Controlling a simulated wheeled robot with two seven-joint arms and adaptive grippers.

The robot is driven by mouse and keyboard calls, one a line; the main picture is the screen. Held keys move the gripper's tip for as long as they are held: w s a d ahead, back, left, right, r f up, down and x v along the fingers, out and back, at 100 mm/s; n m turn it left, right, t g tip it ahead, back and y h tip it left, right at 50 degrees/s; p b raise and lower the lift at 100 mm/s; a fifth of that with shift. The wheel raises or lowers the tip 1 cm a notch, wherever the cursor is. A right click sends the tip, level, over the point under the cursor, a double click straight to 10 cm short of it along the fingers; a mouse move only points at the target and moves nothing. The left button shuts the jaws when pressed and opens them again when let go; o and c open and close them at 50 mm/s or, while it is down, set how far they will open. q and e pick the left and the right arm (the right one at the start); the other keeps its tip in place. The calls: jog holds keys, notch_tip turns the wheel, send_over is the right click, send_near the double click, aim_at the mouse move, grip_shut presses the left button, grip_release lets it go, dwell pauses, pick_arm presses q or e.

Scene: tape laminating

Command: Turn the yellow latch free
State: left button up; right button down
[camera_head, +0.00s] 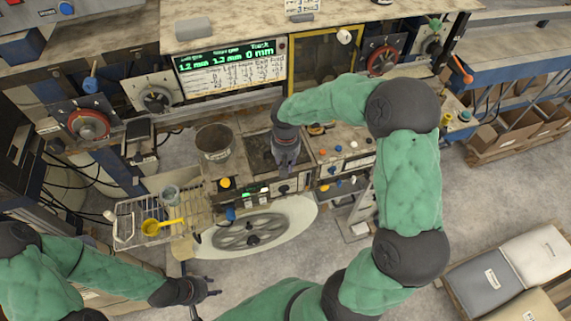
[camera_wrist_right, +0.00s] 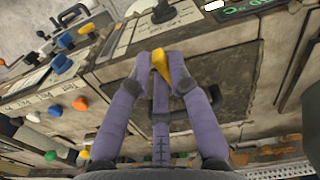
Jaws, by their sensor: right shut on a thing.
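In the right wrist view the yellow latch (camera_wrist_right: 161,64) sits between the two purple-grey fingertips of my right gripper (camera_wrist_right: 163,66), which is shut on it. The latch is partly hidden by the fingers. A dark bar handle (camera_wrist_right: 183,122) lies beyond the fingers on a dark panel (camera_wrist_right: 225,92). In the head view my right gripper (camera_head: 286,167) reaches down over the machine's dark recessed panel, and the latch is hidden there. My left gripper (camera_head: 210,287) hangs low at the left, with its fingers apart and empty, away from the machine.
A bucket (camera_head: 214,143) stands left of my right gripper. A wire rack (camera_head: 128,220) with a yellow ladle (camera_head: 153,227) is at the left. A spoked handwheel (camera_head: 250,231) sits in front. Several coloured knobs line the panel at right. A lit screen (camera_head: 230,68) stands behind.

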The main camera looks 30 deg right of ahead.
jog(key=n, duration=0.4)
jog(key=shift+w+d+n+p, duration=0.1)
jog(key=shift+d+n+p, duration=0.05)
jog(key=shift+n+p, duration=0.2)
jog(key=n+p, duration=0.1)
jog(key=n, duration=0.2)
jog(key=shift+w+d+n, duration=0.1)
jog(key=shift+w+n, duration=0.05)
jog(key=shift+n, duration=0.1)
jog(key=n+p, duration=0.1)
jog(key=n, duration=0.2)
jog(key=shift+w+n, duration=0.15)
jog(key=shift+n, duration=0.15)
jog(key=shift+w+n+p, duration=0.15)
jog(key=shift+n+p, duration=0.5)
jog(key=shift+n, duration=1.15)
jog(key=c, duration=1.1)
grip_release()
jog(key=shift+c, duration=0.2)
